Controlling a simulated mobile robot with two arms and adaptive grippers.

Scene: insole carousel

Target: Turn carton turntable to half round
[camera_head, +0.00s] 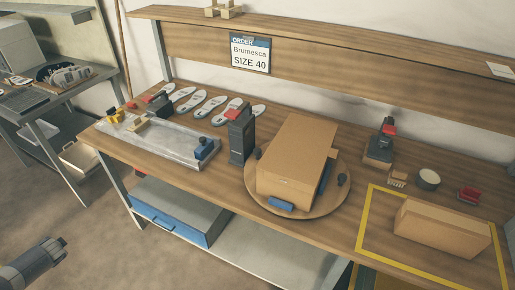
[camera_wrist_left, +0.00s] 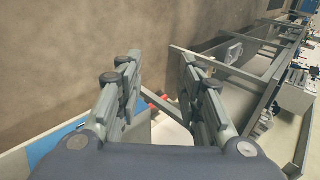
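The carton turntable (camera_head: 335,205) is a round wooden disc on the workbench. A closed brown carton (camera_head: 298,160) lies on it, its long side running from front to back. Blue pieces (camera_head: 281,204) show at the carton's front and right side, and dark knobs (camera_head: 342,180) stand on the disc. My left gripper (camera_wrist_left: 158,75) is open and empty in the left wrist view, its fingers wide apart. Part of my left arm (camera_head: 35,265) shows at the lower left of the head view, well away from the turntable. My right gripper is not in view.
A dark upright device (camera_head: 241,135) stands close left of the turntable. A grey tray (camera_head: 160,142) and several insoles (camera_head: 210,107) lie further left. A second carton (camera_head: 443,227) lies inside a yellow outline at the right. A size 40 sign (camera_head: 250,54) hangs behind.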

